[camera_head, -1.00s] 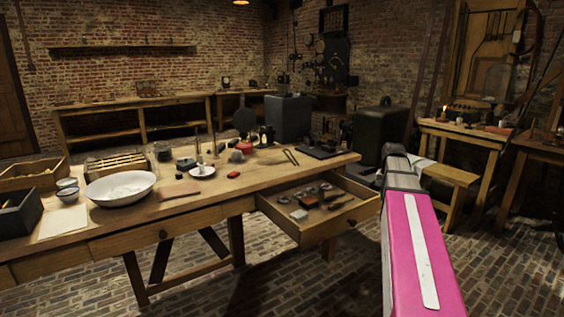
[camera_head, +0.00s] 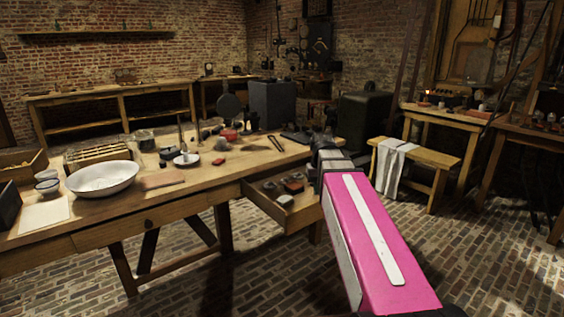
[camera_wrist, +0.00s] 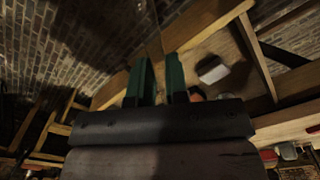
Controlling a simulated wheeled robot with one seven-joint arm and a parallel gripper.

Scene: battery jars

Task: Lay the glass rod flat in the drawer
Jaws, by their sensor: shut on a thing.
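The drawer (camera_head: 262,206) is pulled out from the workbench in the head view, with small items in it. My magenta arm hides its right part. In the wrist view, the two green fingers of my gripper (camera_wrist: 158,80) stand close together with a narrow gap. A faint thin upright line beyond the fingertips appears to be the glass rod (camera_wrist: 155,18), held between them; most of it is too dim to make out. A wooden edge, which looks like the drawer's, passes behind the fingers. My gripper's fingers are hidden in the head view.
The workbench (camera_head: 120,213) carries a white basin (camera_head: 102,179), a white dish (camera_head: 187,159), a red pot (camera_head: 229,135) and other small items. A bench with a cloth (camera_head: 392,166) stands to the right. Brick floor lies open in front.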

